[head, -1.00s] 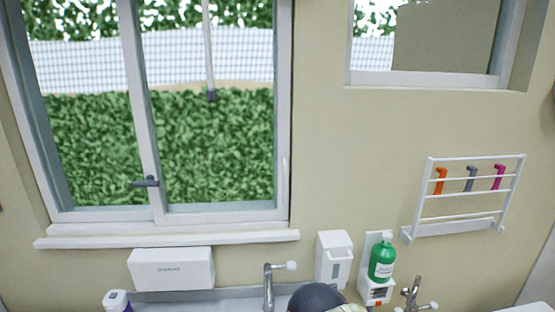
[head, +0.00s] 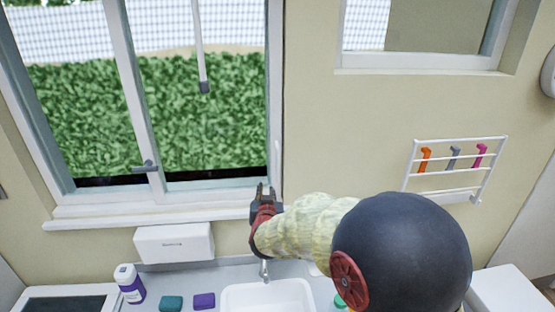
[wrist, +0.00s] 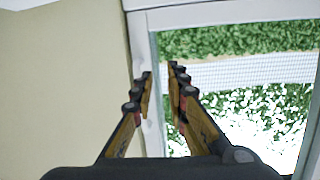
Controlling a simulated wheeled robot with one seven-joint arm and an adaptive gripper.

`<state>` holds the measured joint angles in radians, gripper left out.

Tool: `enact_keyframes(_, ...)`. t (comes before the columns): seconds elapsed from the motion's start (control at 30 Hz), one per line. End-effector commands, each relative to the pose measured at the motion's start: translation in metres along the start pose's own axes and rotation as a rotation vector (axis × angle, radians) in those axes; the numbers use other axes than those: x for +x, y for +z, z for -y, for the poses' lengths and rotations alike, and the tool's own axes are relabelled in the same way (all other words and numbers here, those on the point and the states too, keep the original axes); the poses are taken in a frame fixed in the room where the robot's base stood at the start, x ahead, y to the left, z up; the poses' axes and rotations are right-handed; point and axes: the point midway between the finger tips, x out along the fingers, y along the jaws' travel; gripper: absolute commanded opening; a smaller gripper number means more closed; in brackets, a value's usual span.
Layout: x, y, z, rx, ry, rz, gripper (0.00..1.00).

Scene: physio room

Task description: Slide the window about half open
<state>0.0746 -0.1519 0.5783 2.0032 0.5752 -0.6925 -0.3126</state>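The window (head: 126,92) is a white-framed slider with two glass panes and a middle upright. A dark grey catch (head: 146,167) sits on that upright. A slim white pull handle (head: 277,165) stands on the right pane's right upright. No open gap shows. My gripper (head: 265,188) is at the window's lower right corner, just below and left of the pull handle in the head view. In the wrist view my gripper (wrist: 160,76) has its fingers apart, with the white window frame (wrist: 151,60) beyond and between them. I cannot tell whether they touch it.
A white sill (head: 150,214) runs under the window, above a white dispenser (head: 174,243). A wall rack (head: 455,168) hangs at the right. A pale rod (head: 199,45) hangs before the glass.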

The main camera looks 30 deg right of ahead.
Motion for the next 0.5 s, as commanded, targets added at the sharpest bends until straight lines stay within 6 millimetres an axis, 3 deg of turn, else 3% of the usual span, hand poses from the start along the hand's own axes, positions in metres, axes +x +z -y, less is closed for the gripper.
enact_keyframes(0.1,-0.001,-0.04,-0.015,-0.007,0.064,-0.134,0.15)
enact_keyframes(0.2,-0.004,-0.058,-0.024,-0.021,0.1,-0.201,0.15)
enact_keyframes(0.37,-0.005,-0.071,-0.029,-0.046,0.119,-0.242,0.15)
enact_keyframes(0.5,0.009,-0.073,-0.03,-0.05,0.119,-0.239,0.15)
